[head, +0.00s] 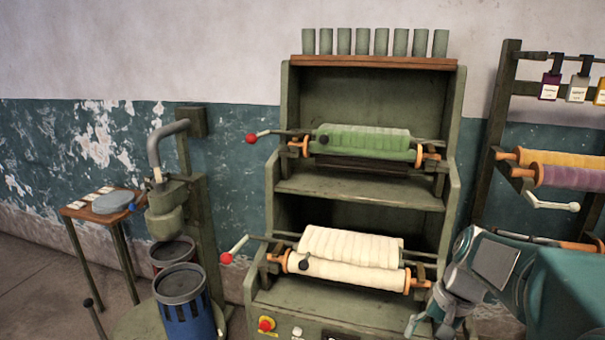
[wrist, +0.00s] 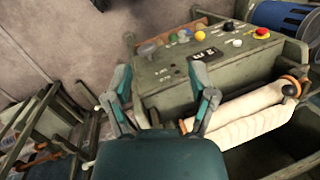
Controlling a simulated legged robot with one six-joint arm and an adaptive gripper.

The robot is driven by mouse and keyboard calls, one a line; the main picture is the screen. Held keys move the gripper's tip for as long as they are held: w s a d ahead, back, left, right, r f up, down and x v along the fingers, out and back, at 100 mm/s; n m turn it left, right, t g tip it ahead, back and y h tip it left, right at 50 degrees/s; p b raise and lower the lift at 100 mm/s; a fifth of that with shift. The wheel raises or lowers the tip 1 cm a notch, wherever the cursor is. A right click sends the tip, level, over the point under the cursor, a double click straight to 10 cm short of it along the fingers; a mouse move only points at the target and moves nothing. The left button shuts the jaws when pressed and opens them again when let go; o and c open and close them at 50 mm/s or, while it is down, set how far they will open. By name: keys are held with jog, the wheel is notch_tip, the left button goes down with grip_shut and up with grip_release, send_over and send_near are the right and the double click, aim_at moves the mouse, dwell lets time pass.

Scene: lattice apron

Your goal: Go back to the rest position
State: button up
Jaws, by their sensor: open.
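My gripper (head: 430,322) is at the lower right of the head view, in front of the lower right side of the green machine. In the wrist view, my gripper (wrist: 160,98) shows two fingers spread apart with nothing between them. The machine's control panel (wrist: 205,55) lies beyond the fingers there. The cream roll (head: 345,272) is on the lower shelf, left of my gripper, and it also shows right of the fingers in the wrist view (wrist: 245,115). I cannot tell whether my gripper touches anything.
A green roll (head: 360,143) sits on the upper shelf of the machine (head: 360,190). A thread rack (head: 500,130) stands at the right. A blue bin (head: 183,310), a pump stand (head: 190,190) and a small table (head: 95,208) stand at the left. Some bare floor (head: 30,260) shows there.

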jog(key=s+a+r+n+t+h, duration=0.1)
jog(key=s+a+r+n+t, duration=0.1)
jog(key=s, duration=0.4)
jog(key=s+a+r+n+t+h, duration=0.2)
jog(key=s+a+r+n+t, duration=0.1)
jog(key=s, duration=0.4)
jog(key=shift+s+a+r+n+t, duration=0.2)
jog(key=shift+a+n+t, duration=0.3)
jog(key=shift+a, duration=0.5)
dwell(0.9)
